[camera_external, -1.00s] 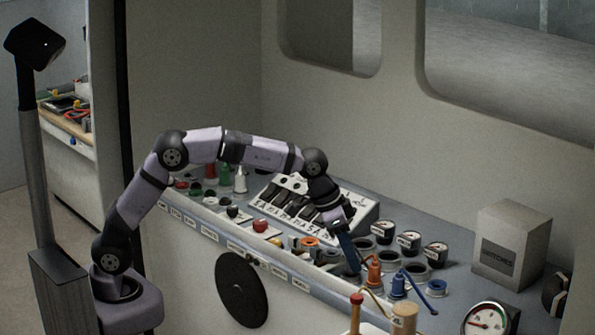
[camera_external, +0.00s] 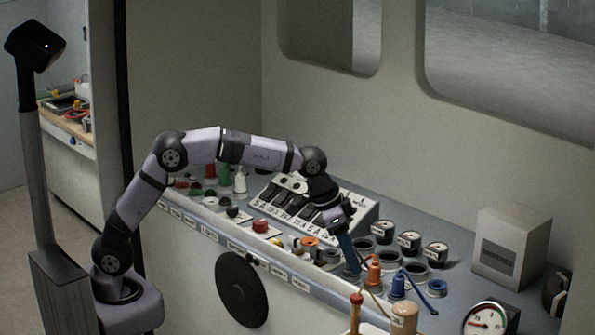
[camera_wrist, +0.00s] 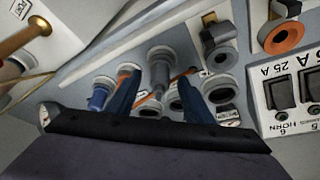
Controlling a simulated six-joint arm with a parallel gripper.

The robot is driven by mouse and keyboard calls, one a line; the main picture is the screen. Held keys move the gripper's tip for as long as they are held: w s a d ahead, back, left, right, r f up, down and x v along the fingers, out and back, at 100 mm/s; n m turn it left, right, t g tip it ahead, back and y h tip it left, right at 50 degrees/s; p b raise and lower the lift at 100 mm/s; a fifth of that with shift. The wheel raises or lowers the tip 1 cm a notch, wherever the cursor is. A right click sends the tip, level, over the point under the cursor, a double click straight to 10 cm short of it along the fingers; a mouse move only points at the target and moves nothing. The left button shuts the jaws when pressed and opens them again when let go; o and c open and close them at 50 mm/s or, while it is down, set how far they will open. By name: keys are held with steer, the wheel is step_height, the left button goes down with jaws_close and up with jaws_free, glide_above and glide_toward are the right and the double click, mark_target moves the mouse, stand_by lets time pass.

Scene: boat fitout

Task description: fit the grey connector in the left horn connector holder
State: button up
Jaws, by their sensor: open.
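The grey connector (camera_wrist: 160,75) stands in the middle of the wrist view, between the two blue fingers of my gripper (camera_wrist: 159,80). The fingers are open, one on each side of it, and I see no firm contact. In the external view my gripper (camera_external: 349,254) points down over the panel, just left of the orange connector, and the grey connector cannot be made out there. I cannot tell which of the round holders is the left horn connector holder; a HORN label shows by a switch at the right of the wrist view.
An orange connector (camera_external: 373,270) and a blue connector (camera_external: 397,287) stand close to the right of my gripper. Round gauges (camera_external: 409,240) sit behind it. The switch panel (camera_external: 355,208) is to the left. A grey box (camera_external: 512,245) stands at the back right.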

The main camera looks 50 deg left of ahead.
steer(key=b+v, duration=0.2)
steer(key=v, duration=0.4)
steer(key=shift+s+r, duration=0.2)
steer(key=shift+r, duration=0.15)
steer(key=shift+a, duration=0.15)
